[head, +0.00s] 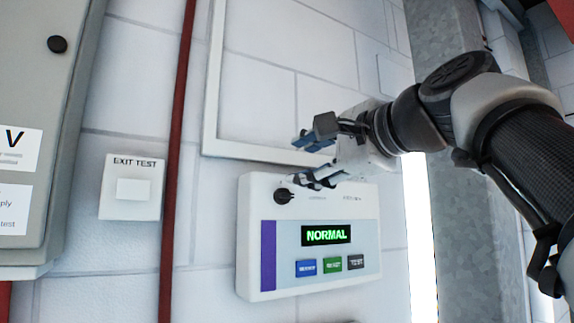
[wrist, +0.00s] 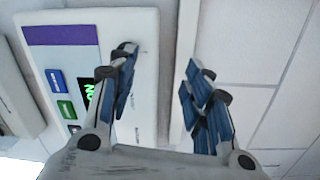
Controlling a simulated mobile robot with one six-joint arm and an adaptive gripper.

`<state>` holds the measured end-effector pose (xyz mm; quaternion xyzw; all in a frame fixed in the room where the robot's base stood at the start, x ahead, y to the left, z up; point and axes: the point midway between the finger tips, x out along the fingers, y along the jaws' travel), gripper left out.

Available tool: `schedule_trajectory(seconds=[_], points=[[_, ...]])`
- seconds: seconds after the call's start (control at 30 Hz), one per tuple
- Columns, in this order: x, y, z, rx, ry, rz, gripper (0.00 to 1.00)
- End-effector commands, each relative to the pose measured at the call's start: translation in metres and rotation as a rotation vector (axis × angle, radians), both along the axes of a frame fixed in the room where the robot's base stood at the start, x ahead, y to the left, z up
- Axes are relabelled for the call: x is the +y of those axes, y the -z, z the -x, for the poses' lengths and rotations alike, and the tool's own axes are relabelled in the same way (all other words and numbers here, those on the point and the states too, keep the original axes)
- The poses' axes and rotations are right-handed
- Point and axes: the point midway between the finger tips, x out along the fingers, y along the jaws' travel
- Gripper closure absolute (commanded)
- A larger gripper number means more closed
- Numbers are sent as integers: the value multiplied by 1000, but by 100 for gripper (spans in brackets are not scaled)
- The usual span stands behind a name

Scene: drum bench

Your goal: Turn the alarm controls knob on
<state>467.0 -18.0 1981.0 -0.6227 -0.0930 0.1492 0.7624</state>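The alarm control panel (head: 309,285) is a white box on the wall with a green NORMAL display (head: 326,235). Its black round knob (head: 284,196) sits at the panel's upper left in the head view. My gripper (head: 299,160) is open and empty, with its blue-padded fingers pointing left. The lower finger overlaps the panel's top edge close to the right of the knob, and the upper finger is above the panel. In the wrist view my gripper (wrist: 160,62) has its left finger over the panel (wrist: 145,22); I cannot make out the knob there.
Blue, green and dark buttons (head: 332,265) lie under the display. An exit test box (head: 132,187), a red pipe (head: 177,150) and a grey cabinet (head: 40,90) are to the left. A white frame (head: 212,95) is on the wall above the panel.

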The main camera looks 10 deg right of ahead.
Motion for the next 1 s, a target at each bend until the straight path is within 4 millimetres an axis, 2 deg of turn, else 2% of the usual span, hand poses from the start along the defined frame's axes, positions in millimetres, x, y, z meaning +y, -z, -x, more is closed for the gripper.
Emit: schedule_trajectory(seconds=[1.0], points=[[-24, 12, 65, 12, 1, -1, 54]])
